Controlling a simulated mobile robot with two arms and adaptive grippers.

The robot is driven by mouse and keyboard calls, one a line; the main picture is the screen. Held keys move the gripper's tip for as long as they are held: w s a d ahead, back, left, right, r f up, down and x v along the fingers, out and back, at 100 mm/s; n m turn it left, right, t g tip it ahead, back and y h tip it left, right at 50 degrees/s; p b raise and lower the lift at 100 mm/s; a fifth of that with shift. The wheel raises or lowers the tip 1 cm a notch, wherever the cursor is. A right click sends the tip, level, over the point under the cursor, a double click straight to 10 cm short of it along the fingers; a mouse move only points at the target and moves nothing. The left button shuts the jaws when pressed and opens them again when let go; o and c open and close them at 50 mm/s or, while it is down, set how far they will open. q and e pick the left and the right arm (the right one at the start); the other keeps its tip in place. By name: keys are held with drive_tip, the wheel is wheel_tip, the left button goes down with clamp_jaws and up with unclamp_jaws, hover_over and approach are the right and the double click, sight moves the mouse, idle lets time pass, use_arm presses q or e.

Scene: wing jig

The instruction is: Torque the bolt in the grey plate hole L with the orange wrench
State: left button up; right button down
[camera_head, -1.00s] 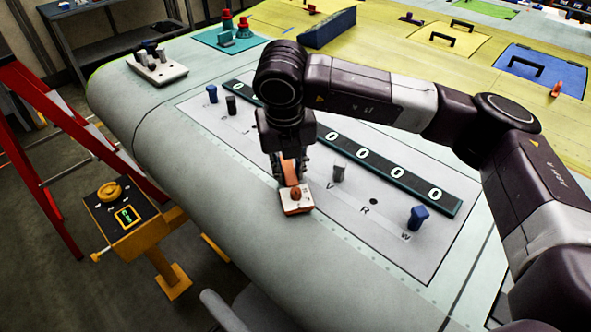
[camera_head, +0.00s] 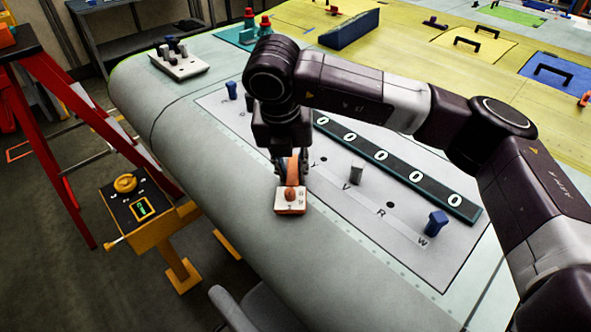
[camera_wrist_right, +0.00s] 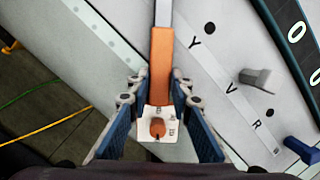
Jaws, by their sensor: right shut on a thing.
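My right gripper (camera_head: 290,165) is shut on the orange wrench (camera_head: 290,194), above the near edge of the grey plate (camera_head: 425,262). In the right wrist view the gripper's blue fingers (camera_wrist_right: 158,90) flank the wrench's orange handle (camera_wrist_right: 160,62). Its pale square end with a dark orange knob faces the camera, and its grey shaft runs out past the top edge. A grey bolt (camera_head: 356,174) and a blue bolt (camera_head: 437,222) stand upright in the plate. Another blue bolt (camera_head: 232,90) stands at the far end. Letters Y, V, R and W are readable; I cannot make out hole L. The wrench's far tip is hidden.
A dark strip with zero dials (camera_head: 449,198) lies along the plate. A pale block with several bolts (camera_head: 178,63) stands at the far left of the wing. A yellow stand with a control box (camera_head: 139,208) and a red ladder (camera_head: 55,165) are left of the wing.

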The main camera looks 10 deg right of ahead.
sight(274, 176)
drive_tip(key=shift+w+a+m+b, duration=0.25)
drive_tip(key=shift+a+m, duration=0.3)
drive_tip(key=shift+a, duration=0.1)
drive_tip(key=shift+w+a+m+b, duration=0.2)
drive_tip(key=shift+a+m, duration=0.35)
drive_tip(key=shift+a, duration=0.1)
drive_tip(key=shift+h, duration=0.3)
drive_tip(key=shift+w+a+m+g, duration=0.3)
drive_tip(key=shift+w+a+m, duration=0.2)
drive_tip(key=shift+a+m, duration=0.3)
drive_tip(key=shift+b, duration=0.5)
drive_tip(key=shift+r, duration=0.1)
